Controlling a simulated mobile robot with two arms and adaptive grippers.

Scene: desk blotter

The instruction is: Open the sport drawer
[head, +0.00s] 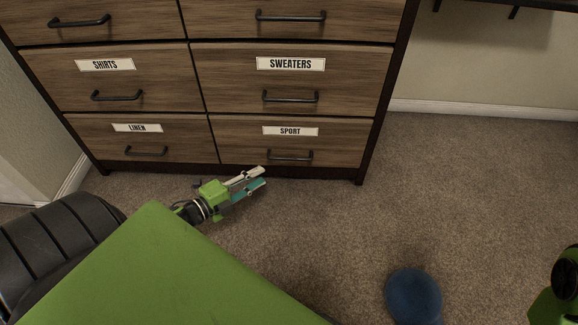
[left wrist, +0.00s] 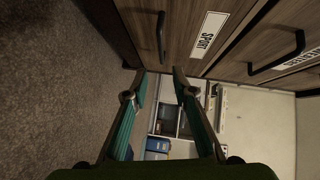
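The sport drawer (head: 345,150) is the bottom right drawer of a brown wooden dresser and looks shut, flush with its neighbours. Its white SPORT label (head: 290,131) sits above a dark bar handle (head: 290,156). In the left wrist view the handle (left wrist: 161,37) and label (left wrist: 208,34) appear sideways, beyond the fingertips. My left gripper (head: 266,177) is open and empty, low in front of the dresser, just left of and below the handle in the head view. Its fingers (left wrist: 158,73) show apart in the left wrist view. No contact with the handle is visible. My right gripper is not in view.
The linen drawer (head: 185,147) is to the left and the sweaters drawer (head: 350,80) above; both look shut. A blue rounded object (head: 413,296) is at the lower right. A wall with white baseboard (head: 480,108) stands to the right.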

